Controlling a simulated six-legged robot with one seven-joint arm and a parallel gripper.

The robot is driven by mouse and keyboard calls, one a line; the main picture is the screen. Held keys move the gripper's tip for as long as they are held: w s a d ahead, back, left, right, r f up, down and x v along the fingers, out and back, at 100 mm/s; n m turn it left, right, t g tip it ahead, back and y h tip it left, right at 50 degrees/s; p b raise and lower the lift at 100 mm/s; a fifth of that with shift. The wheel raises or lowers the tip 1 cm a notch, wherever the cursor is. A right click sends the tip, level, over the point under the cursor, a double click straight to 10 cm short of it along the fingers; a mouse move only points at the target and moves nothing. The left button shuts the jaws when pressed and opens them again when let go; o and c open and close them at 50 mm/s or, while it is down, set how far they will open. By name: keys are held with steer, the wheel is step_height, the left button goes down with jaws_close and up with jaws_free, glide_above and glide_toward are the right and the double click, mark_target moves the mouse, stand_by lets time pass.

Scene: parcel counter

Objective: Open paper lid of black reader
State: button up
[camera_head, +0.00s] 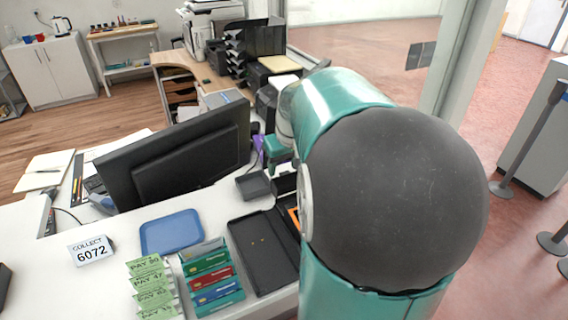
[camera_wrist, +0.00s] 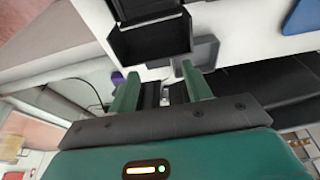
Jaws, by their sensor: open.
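My gripper (camera_wrist: 160,74) is open, its two green fingers apart and nothing held between them. In the head view only a green part of it (camera_head: 277,147) shows at the counter's far side; my arm hides the rest. A dark object, likely the black reader (camera_head: 284,184), shows just right of the small grey tray, partly hidden by my arm. In the wrist view a dark shape lies between and below the fingers, too small and covered to make out. The paper lid cannot be made out in either view.
A small grey tray (camera_head: 253,184), a long black tray (camera_head: 262,252), a blue tray (camera_head: 172,232) and a card rack (camera_head: 212,280) stand on the white counter. A black monitor (camera_head: 175,160) stands left of my gripper. A purple item (camera_wrist: 117,79) lies near the fingers.

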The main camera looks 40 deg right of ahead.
steer(key=shift+r, duration=0.1)
steer(key=v, duration=1.3)
steer(key=shift+s+r, duration=0.2)
steer(key=shift+r, duration=0.15)
steer(key=shift+a, duration=0.1)
steer(key=s+a+f+n, duration=0.1)
steer(key=s+a+f, duration=0.1)
steer(key=a, duration=0.6)
steer(key=s+a+f+n+t, duration=0.1)
steer(key=s+a+f, duration=0.2)
steer(key=a, duration=0.6)
steer(key=s+a+f+n+t+y, duration=0.1)
steer(key=s+a+f, duration=0.2)
steer(key=a, duration=0.6)
steer(key=shift+f, duration=0.9)
